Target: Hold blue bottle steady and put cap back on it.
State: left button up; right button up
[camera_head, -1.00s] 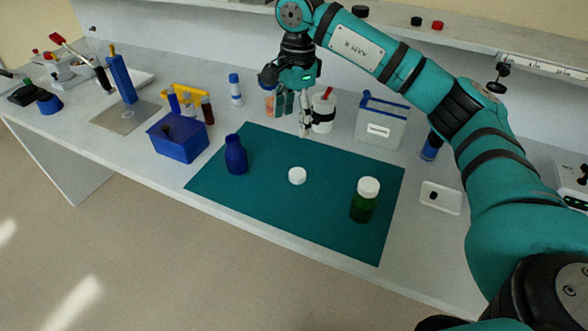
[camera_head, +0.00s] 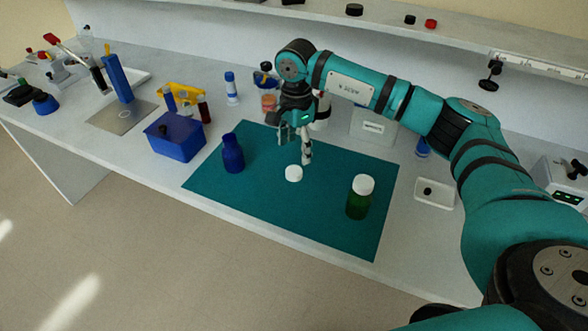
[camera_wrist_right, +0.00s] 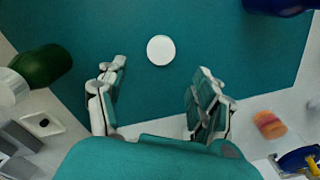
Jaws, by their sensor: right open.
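The blue bottle (camera_head: 233,156) stands upright and uncapped on the teal mat (camera_head: 325,223), toward its left side. The white cap (camera_head: 293,173) lies flat on the mat between the blue bottle and a green bottle. The cap also shows in the right wrist view (camera_wrist_right: 161,50), ahead of and between the fingers. My right gripper (camera_head: 294,148) is open and empty, above the mat just behind the cap. It also shows in the right wrist view (camera_wrist_right: 160,92) with its fingers well apart. The blue bottle shows partly at that view's upper right edge (camera_wrist_right: 278,6). My left gripper is not in view.
A green bottle with a white cap (camera_head: 359,200) stands on the mat's right part. A blue box (camera_head: 176,140) is left of the mat. A white tray (camera_head: 434,194) lies to the right. Containers stand behind the mat. The mat's front is clear.

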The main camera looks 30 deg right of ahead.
aim_at(294, 170)
jog(key=shift+f, duration=1.1)
jog(key=f, duration=0.1)
jog(key=f+p, duration=0.1)
jog(key=f, duration=0.1)
jog(key=f+p, duration=0.1)
jog(key=shift+s+a+f, duration=0.1)
jog(key=shift+a+f, duration=0.2)
jog(key=shift+f, duration=0.35)
jog(key=c, duration=0.8)
